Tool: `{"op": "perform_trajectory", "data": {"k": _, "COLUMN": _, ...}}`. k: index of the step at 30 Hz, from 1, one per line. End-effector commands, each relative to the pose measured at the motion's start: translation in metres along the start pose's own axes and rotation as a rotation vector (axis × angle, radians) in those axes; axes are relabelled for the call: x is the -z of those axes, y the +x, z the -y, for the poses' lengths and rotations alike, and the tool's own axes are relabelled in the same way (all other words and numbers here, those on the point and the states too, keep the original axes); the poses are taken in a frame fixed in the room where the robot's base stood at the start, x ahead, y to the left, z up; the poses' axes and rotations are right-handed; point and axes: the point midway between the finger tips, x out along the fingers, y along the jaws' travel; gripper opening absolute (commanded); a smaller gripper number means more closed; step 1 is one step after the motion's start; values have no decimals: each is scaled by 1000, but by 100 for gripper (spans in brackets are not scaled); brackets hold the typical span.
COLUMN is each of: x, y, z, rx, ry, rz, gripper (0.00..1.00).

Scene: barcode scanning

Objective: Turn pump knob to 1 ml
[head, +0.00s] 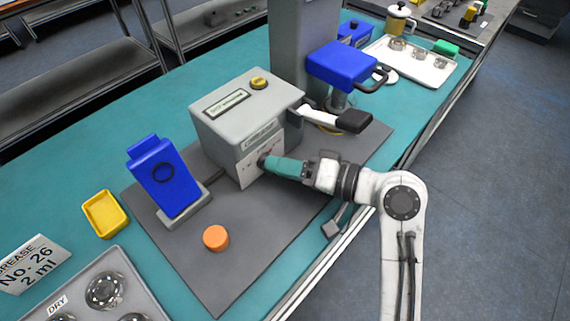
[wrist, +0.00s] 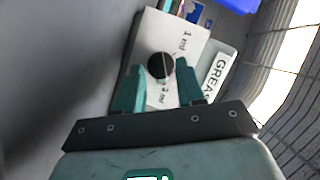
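The grey pump box (head: 247,120) stands on the dark mat, with a white label panel (head: 258,160) low on its front. In the wrist view the black round pump knob (wrist: 155,64) sits on this white panel (wrist: 189,38). "1 ml" is printed above right of the knob and "2 ml" appears below it. A thin pale line shows on the knob, but its exact pointing is too small to tell. My gripper (head: 265,160) is at the panel. In the wrist view my gripper (wrist: 160,72) is open, its teal fingers on either side of the knob, with visible gaps.
A blue container (head: 162,176) on a stand and an orange cap (head: 215,238) are left of my arm. A white lever with a black handle (head: 352,121) juts out above my gripper. A "GREASE" label (wrist: 217,75) lies beside the panel. The mat's front is mostly clear.

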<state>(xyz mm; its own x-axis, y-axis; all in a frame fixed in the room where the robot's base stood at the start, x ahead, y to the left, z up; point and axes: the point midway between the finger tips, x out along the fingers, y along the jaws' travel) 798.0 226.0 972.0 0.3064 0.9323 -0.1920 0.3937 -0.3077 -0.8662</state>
Motion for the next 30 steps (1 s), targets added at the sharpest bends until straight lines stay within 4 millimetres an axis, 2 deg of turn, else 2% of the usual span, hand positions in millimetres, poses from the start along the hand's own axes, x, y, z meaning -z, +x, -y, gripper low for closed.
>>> {"op": "perform_trajectory", "data": {"k": 6, "x": 0, "y": 0, "z": 0, "rx": 0, "ry": 0, "rz": 0, "gripper": 37}}
{"op": "perform_trajectory", "data": {"k": 18, "x": 0, "y": 0, "z": 0, "rx": 0, "ry": 0, "rz": -1, "gripper": 0}}
{"op": "perform_trajectory", "data": {"k": 30, "x": 0, "y": -1, "z": 0, "rx": -8, "ry": -16, "rz": -1, "gripper": 0}}
